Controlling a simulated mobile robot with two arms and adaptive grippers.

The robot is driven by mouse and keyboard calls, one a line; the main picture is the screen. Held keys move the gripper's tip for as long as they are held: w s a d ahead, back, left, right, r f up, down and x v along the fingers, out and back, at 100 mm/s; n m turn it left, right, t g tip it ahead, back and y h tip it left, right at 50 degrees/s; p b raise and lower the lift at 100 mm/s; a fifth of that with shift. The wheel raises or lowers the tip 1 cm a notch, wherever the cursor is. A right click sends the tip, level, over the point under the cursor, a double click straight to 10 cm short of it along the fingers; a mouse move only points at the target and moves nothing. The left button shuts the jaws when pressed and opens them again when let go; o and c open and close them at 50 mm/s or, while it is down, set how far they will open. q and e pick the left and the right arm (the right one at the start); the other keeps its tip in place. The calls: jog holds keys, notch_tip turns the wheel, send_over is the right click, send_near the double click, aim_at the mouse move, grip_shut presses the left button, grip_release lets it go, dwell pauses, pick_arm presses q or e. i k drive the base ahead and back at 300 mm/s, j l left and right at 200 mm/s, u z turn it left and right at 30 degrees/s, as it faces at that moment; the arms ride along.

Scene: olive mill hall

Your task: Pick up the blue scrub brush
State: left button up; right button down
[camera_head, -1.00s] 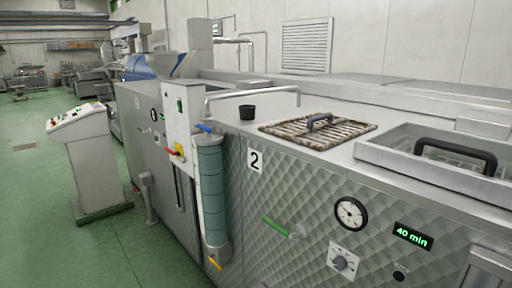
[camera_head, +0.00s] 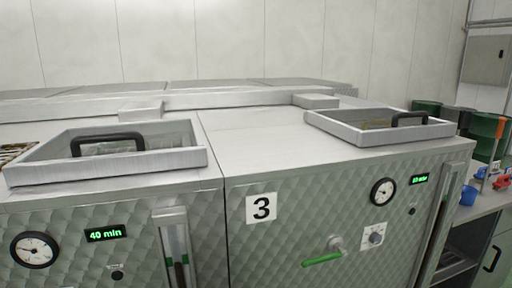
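I cannot make out the blue scrub brush for certain. On the bench (camera_head: 488,208) at the right edge there is a small blue object (camera_head: 481,172), too small to tell what it is. A blue cup-like object (camera_head: 468,195) stands nearer on the same bench. Neither of my grippers is in view.
Machine number 3 (camera_head: 285,225) fills the middle, with a green lever (camera_head: 322,259) on its front. Two framed hatches with black handles (camera_head: 107,143) (camera_head: 410,119) sit on top. A red object (camera_head: 501,182) and dark green containers (camera_head: 427,107) are at the right.

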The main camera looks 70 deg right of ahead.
aim_at(483, 173)
jog(key=z, duration=3.7)
